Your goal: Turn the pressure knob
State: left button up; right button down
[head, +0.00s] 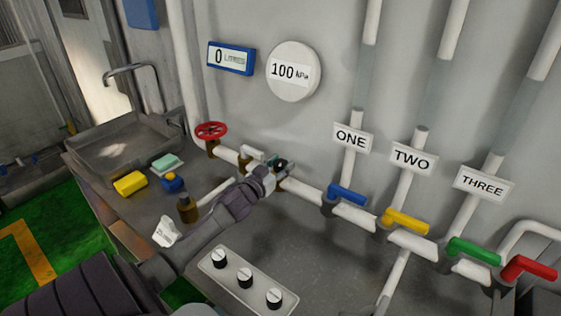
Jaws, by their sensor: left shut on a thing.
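My left gripper (276,168) reaches in from the lower left to the white pipe along the wall. It is shut on a small dark part on that pipe, which looks like a knob. The fingers hide most of this part, so its turn angle cannot be told. A white label or handle (252,153) sits just left of the fingers. The round white pressure gauge (291,84) above reads 100 kPa. The blue-framed display (230,58) beside it reads 0. My right gripper is not in view.
A red handwheel (211,131) sits left on the pipe. Blue (347,194), yellow (406,221), green (473,250) and red (530,268) lever valves line the right. A panel with three dials (245,277) lies below my arm. A sink (122,145) is at the left.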

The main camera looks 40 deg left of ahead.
pick_arm(q)
jog(key=shift+h, duration=0.3)
jog(key=o, duration=1.2)
jog(key=s, duration=0.4)
jog(key=s+d, duration=0.1)
jog(key=s, duration=0.7)
jog(key=shift+d, duration=0.3)
jog(key=shift+w, duration=0.1)
